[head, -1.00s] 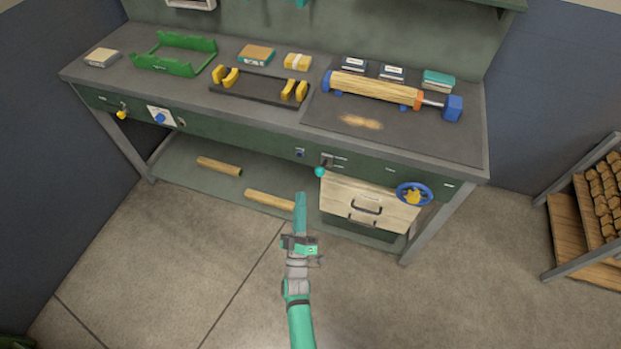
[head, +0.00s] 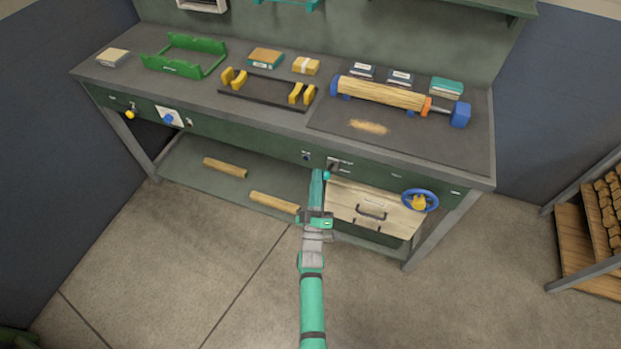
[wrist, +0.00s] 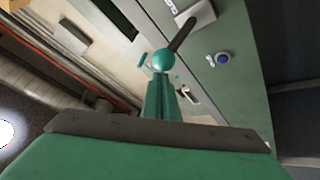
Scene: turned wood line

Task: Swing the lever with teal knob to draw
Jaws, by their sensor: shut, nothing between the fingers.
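The lever's teal knob (head: 327,175) sits low on the green front panel of the bench, just left of the wooden drawers. In the wrist view the teal knob (wrist: 163,62) is on a dark lever arm (wrist: 182,34) that comes from a light bracket plate. My gripper (head: 318,174) is shut and empty, its tip right at the left side of the knob. In the wrist view my gripper's closed fingers (wrist: 161,95) point at the knob and appear very close to it; I cannot tell whether they touch.
A blue button (head: 306,155) is left of the lever. A wooden cylinder (head: 384,94) lies in the fixture on the bench top. The floor before the bench is clear.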

